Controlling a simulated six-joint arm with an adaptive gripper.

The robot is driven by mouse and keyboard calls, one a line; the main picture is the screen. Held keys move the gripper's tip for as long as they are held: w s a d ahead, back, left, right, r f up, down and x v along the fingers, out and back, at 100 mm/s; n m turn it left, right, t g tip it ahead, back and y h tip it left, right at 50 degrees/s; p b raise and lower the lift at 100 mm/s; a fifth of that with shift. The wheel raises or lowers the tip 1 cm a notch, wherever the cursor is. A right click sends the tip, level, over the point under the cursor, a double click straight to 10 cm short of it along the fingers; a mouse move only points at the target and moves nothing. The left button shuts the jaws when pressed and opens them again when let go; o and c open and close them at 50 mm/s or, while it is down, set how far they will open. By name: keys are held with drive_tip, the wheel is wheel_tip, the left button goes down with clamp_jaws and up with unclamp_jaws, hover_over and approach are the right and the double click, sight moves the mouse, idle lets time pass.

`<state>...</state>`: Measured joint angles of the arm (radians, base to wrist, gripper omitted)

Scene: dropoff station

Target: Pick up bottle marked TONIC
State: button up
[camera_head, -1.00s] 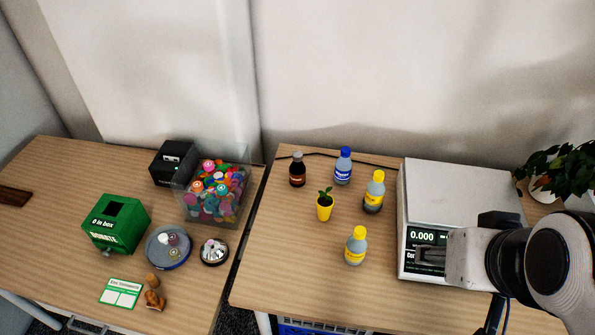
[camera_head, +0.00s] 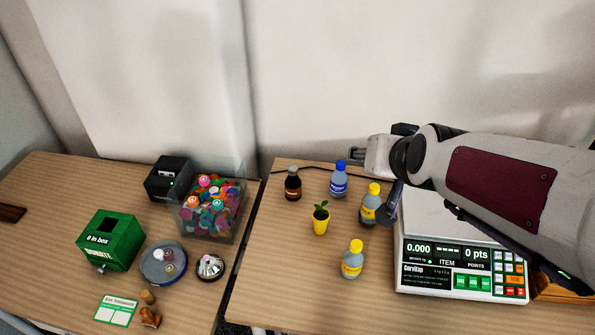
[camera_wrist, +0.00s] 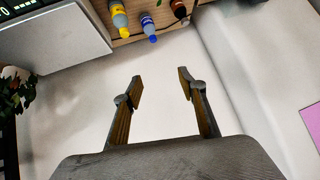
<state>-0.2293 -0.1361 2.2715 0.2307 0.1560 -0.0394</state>
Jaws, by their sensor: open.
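Several small bottles stand upright on the right table; I cannot read TONIC on any label. My gripper (camera_head: 357,154) is above the table's back edge, near the blue-capped bottle in the picture and apart from the bottles. In the wrist view my gripper (camera_wrist: 158,84) is open and empty, with bottles at the top, including a yellow-capped one (camera_wrist: 119,19) and the blue-capped one (camera_wrist: 148,25).
A yellow pot with a plant (camera_head: 320,224) stands among the bottles. A white scale (camera_head: 440,270) is right of them, under my arm. The left table holds a green donation box (camera_head: 110,240) and a clear bin of caps (camera_head: 212,212). The right table's front is clear.

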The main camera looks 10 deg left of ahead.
drive_tip(key=w+a+f+t, duration=0.2)
drive_tip(key=w+a+f, duration=0.2)
drive_tip(key=w+a, duration=0.45)
drive_tip(key=m+t+h, duration=0.1)
drive_tip(key=t, duration=0.3)
hover_over(292, 174)
drive_tip(key=s+d, duration=0.3)
wheel_tip(292, 174, down, 15)
drive_tip(key=s+a+f+t+h, duration=0.1)
drive_tip(key=s+a+f+t, duration=0.1)
drive_tip(key=f, duration=0.7)
drive_tip(key=shift+s+a+t+h, duration=0.3)
drive_tip(key=shift+s+a+h, duration=0.15)
drive_tip(key=shift+s, duration=0.1)
drive_tip(key=shift+w, duration=1.3)
drive_tip(key=shift+w, duration=0.1)
